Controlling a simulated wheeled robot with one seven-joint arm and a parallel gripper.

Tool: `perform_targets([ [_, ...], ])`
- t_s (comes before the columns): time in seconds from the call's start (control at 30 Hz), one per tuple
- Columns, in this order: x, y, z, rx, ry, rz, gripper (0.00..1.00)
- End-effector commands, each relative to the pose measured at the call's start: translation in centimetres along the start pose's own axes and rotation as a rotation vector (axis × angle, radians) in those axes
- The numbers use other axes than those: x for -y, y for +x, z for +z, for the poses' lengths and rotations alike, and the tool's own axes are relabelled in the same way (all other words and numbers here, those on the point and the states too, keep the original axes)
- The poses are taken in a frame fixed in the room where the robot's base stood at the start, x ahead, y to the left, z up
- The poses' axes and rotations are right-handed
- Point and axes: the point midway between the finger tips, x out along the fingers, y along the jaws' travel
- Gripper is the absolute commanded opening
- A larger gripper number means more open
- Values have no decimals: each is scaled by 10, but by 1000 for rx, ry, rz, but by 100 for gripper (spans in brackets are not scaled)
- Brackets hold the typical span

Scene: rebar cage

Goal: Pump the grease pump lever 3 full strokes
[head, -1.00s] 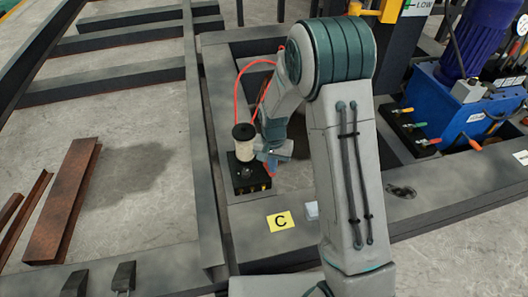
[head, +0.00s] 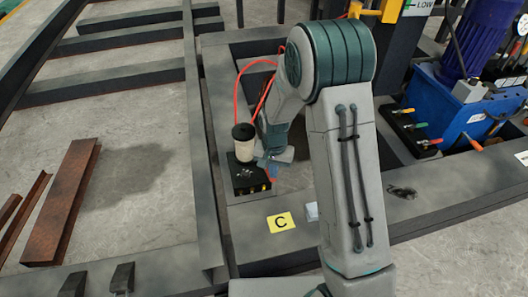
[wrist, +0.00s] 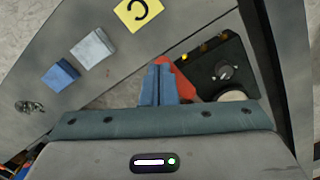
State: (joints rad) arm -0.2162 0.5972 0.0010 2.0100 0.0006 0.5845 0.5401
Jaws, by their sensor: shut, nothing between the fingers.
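The grease pump is a black box (head: 247,179) with a pale cylindrical reservoir (head: 243,148) and brass fittings, standing on the dark steel frame. In the wrist view the pump (wrist: 208,74) is right of my fingers, with the reservoir (wrist: 232,96) partly hidden by my gripper body. My gripper (head: 274,160) is at the pump's right side. Its blue fingers (wrist: 160,72) are together with nothing between them. A red part (wrist: 180,80), apparently the lever, lies between the fingers and the pump, close beside the fingers. I cannot tell whether they touch. Much of it is hidden.
A yellow card marked C (head: 281,222) lies on the frame beam. A white block (wrist: 92,48) and a blue block (wrist: 60,75) sit near it. A red hose (head: 240,88) rises behind the pump. A blue hydraulic unit (head: 460,115) stands at right.

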Motion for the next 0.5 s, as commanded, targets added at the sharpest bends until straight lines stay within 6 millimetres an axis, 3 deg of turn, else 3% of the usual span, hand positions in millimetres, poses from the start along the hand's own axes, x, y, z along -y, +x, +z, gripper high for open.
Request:
perform_targets([
  [0.5, -2, 10, 3, 0, 0, 0, 0],
])
